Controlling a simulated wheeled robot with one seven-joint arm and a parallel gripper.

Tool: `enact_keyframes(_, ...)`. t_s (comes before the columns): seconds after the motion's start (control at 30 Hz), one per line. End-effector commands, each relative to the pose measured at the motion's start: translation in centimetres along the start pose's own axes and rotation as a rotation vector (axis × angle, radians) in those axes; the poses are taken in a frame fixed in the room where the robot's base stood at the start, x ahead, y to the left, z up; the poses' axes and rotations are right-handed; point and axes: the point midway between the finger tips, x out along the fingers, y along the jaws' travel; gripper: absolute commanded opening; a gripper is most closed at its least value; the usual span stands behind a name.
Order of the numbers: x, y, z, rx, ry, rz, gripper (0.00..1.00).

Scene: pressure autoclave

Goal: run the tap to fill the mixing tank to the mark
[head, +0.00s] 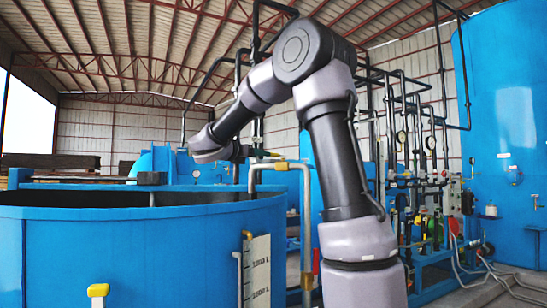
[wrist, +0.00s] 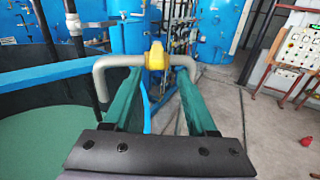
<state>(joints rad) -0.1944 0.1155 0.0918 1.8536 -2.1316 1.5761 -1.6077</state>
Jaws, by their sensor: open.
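The mixing tank (head: 130,250) is a large blue open-topped drum at the left in the head view. Its rim also shows in the wrist view (wrist: 60,76), with a flat green surface inside. A grey bent tap pipe (head: 305,195) stands at the tank's right rim. It carries a yellow tap handle (wrist: 155,55). My gripper (wrist: 157,76) is open, its two green fingers to either side of the handle's line; I cannot tell whether they touch it. A pale marked plate (head: 257,272) with lettering is on the tank's right side; the lettering is too small to read.
A yellow-topped fitting (head: 98,291) is at the tank's front. Black vertical pipes stand near the rim. Blue vessels, pipework and gauges (head: 402,136) fill the back right.

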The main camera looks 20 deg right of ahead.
Motion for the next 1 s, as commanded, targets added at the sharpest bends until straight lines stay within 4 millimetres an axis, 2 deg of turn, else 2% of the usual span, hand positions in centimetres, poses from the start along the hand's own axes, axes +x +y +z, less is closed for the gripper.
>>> enact_keyframes(0.17, 1.2, 0.6, 0.3, -0.028, -0.024, 0.005, 0.57)
enact_keyframes(0.5, 7.4, 0.5, 0.4, -0.024, -0.021, 0.003, 0.57)
enact_keyframes(0.63, 9.3, 0.5, 0.5, -0.025, -0.02, 0.004, 0.57)
enact_keyframes(0.8, 10.6, 0.6, 0.5, -0.023, -0.02, 0.007, 0.57)
enact_keyframes(1.0, 10.8, 0.6, 0.5, -0.023, -0.02, 0.007, 0.57)
